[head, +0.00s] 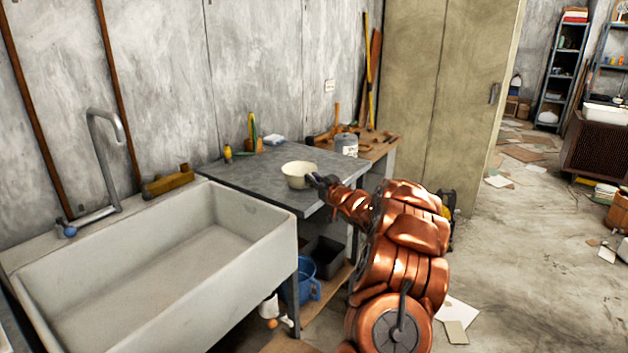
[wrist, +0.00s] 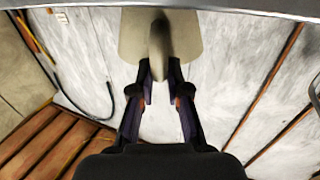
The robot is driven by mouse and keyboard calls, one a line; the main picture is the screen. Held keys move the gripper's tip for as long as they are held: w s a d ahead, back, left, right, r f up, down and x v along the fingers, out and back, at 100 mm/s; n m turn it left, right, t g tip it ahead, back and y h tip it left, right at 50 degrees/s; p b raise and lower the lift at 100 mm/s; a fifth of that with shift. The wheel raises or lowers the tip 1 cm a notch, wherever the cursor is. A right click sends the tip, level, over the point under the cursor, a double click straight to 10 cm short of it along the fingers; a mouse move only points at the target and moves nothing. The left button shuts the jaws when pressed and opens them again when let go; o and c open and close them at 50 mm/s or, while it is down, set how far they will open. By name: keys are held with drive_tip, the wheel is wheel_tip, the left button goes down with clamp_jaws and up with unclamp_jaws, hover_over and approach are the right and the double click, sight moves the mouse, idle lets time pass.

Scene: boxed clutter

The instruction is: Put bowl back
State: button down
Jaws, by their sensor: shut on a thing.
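A cream bowl (head: 298,172) is at the front right part of the grey worktop (head: 245,172), beside the sink. My gripper (head: 318,181) reaches in from the right and is shut on the bowl's near right side. I cannot tell whether the bowl touches the worktop or is held just above it. In the wrist view, the bowl (wrist: 134,36) is at the top middle, between the two dark fingers of my gripper (wrist: 160,72). Its inside is hidden there.
A large white sink (head: 150,262) with a tall tap (head: 104,140) is on the left. A grey can (head: 346,145), a yellow bottle (head: 228,154) and tools stand toward the back. A blue bucket (head: 302,284) is below the worktop. Open floor lies to the right.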

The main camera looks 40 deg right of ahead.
drive_tip(key=shift+f, duration=0.5)
drive_tip(key=c, duration=1.1)
unclamp_jaws()
drive_tip(key=shift+o, duration=0.2)
drive_tip(key=shift+s, duration=0.1)
drive_tip(key=s+b, duration=0.1)
drive_tip(key=s, duration=0.5)
drive_tip(key=shift+s+a, duration=0.2)
drive_tip(key=shift+s, duration=0.15)
drive_tip(key=shift+a, duration=0.1)
idle(0.6)
